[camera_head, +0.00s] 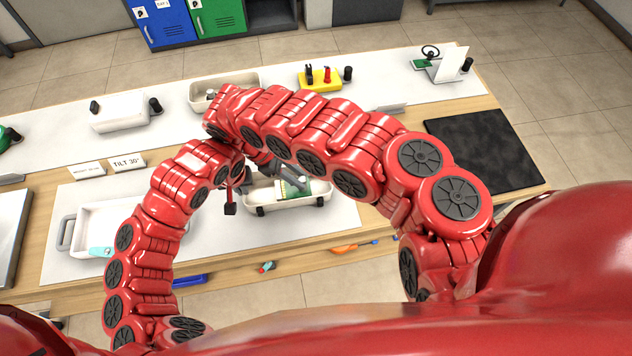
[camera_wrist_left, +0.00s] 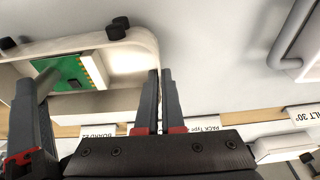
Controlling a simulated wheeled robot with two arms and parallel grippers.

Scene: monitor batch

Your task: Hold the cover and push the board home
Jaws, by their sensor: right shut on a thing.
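The cream cover (camera_head: 322,202) lies like a shallow tray, open side up, on the white mat behind my arms. The green board (camera_head: 318,186) is inside it, partly hidden by my right gripper (camera_head: 290,183).
A white tray with a handle (camera_head: 66,232) lies at left, beside a TILT 30° label (camera_head: 127,161). My arms hide the middle of the bench.

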